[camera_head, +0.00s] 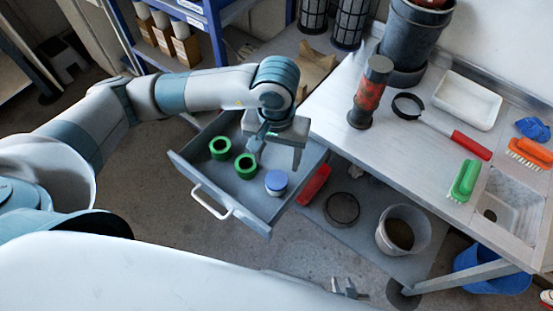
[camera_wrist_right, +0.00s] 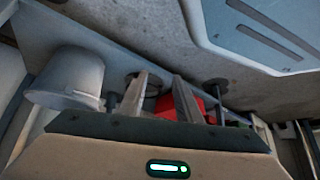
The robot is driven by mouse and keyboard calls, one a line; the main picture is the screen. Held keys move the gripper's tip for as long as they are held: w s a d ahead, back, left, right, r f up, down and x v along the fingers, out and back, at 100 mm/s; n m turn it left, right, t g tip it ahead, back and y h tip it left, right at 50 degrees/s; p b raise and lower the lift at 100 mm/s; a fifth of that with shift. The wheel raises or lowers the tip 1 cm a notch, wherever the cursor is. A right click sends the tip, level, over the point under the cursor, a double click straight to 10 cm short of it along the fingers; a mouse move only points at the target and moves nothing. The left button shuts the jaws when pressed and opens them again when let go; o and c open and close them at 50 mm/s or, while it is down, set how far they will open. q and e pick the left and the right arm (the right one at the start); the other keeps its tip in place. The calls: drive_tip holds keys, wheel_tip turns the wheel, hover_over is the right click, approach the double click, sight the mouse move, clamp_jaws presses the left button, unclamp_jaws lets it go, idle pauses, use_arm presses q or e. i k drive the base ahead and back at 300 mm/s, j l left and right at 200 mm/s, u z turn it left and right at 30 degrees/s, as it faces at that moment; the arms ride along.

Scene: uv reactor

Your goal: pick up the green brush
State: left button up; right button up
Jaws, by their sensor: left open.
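The green brush (camera_head: 464,180), with pale bristles along one side, lies on the grey worktop at the right, just left of the sink. My left gripper (camera_head: 277,152) is open and points down over the open drawer, well to the left of the brush. No object shows between its fingers. My right gripper (camera_head: 350,288) is low at the bottom of the head view, below worktop level and away from the brush. In the right wrist view its two fingers (camera_wrist_right: 163,78) stand apart with nothing gripped. I cannot make out the brush in that view.
The drawer (camera_head: 225,198) holds two green rings and a blue-lidded jar (camera_head: 276,182). An orange brush (camera_head: 530,153), red-handled tool (camera_head: 471,145), red-and-black cylinder (camera_head: 371,92) and white tray (camera_head: 467,100) share the worktop (camera_head: 405,150). A bucket (camera_head: 403,230) stands below.

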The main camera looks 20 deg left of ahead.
sight(464, 184)
drive_tip(key=z, duration=1.1)
drive_tip(key=k+l, duration=0.05)
